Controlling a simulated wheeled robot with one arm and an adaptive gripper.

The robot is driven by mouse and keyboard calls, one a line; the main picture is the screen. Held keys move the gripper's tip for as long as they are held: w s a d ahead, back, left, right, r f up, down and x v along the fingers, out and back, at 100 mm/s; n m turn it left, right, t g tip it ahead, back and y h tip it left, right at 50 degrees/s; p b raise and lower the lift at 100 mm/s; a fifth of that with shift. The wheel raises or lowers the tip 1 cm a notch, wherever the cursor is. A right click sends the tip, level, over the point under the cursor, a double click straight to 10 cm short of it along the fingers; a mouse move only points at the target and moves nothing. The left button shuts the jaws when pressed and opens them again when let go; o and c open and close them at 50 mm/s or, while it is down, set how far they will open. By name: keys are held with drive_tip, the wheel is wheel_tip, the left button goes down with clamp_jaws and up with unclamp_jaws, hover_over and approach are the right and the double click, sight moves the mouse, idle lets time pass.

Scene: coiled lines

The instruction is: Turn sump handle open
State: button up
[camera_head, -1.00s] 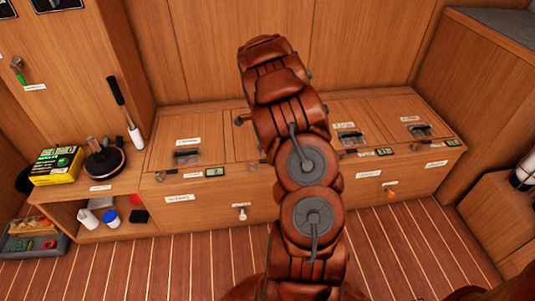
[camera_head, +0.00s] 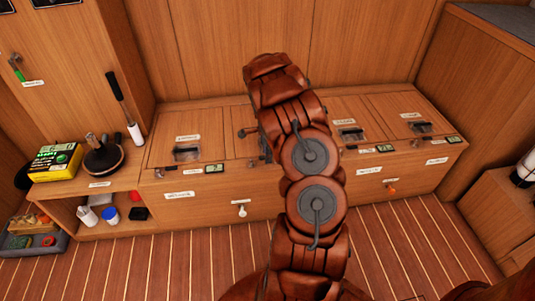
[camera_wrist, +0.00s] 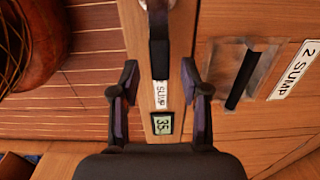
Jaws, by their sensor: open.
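In the wrist view, the sump handle (camera_wrist: 159,58) is a black grip on a grey metal lever, reaching down from the top edge over a wooden front. A small white label reading SUMP (camera_wrist: 160,97) sits below its end. My gripper (camera_wrist: 159,66) is open, with one finger on each side of the handle's lower end in the picture. I see a gap on both sides, and cannot tell how far the fingertips are from it in depth. In the head view my arm hides this handle and most of the gripper.
A small display reading 35 (camera_wrist: 162,124) lies below the label. To the right are a dark latch (camera_wrist: 243,80) and a "2 SUMP" label (camera_wrist: 296,70). In the head view, a white handle (camera_head: 241,210) and an orange handle (camera_head: 391,189) are on the bench front.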

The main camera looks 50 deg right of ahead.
drive_tip(key=shift+c, duration=0.3)
clamp_jaws()
idle(0.3)
